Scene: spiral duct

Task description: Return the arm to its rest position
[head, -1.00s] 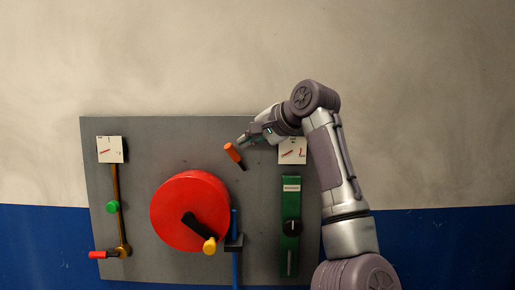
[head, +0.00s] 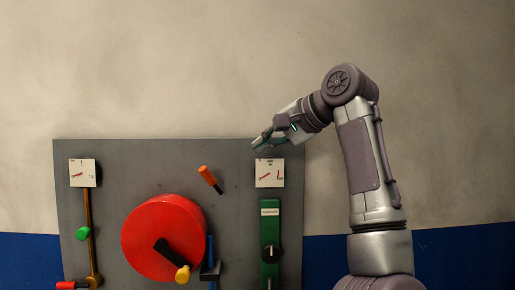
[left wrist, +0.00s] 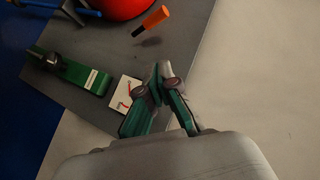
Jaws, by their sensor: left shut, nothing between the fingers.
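My left gripper (head: 260,144) is shut and empty. In the head view it shows at the top edge of the grey panel (head: 150,165), just above the right white gauge card (head: 269,173). In the left wrist view the gripper's closed fingers (left wrist: 160,75) show over the panel's edge, beside the gauge card (left wrist: 124,92). My arm is bent, with its elbow up at the right. The right gripper is not in view.
The panel carries an orange handle (head: 209,178), a red wheel (head: 150,232) with a black-and-yellow crank, a green slider unit (head: 270,225), a blue lever (head: 210,255) and a left gauge card (head: 83,172). Bare wall (head: 440,120) lies right of the arm.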

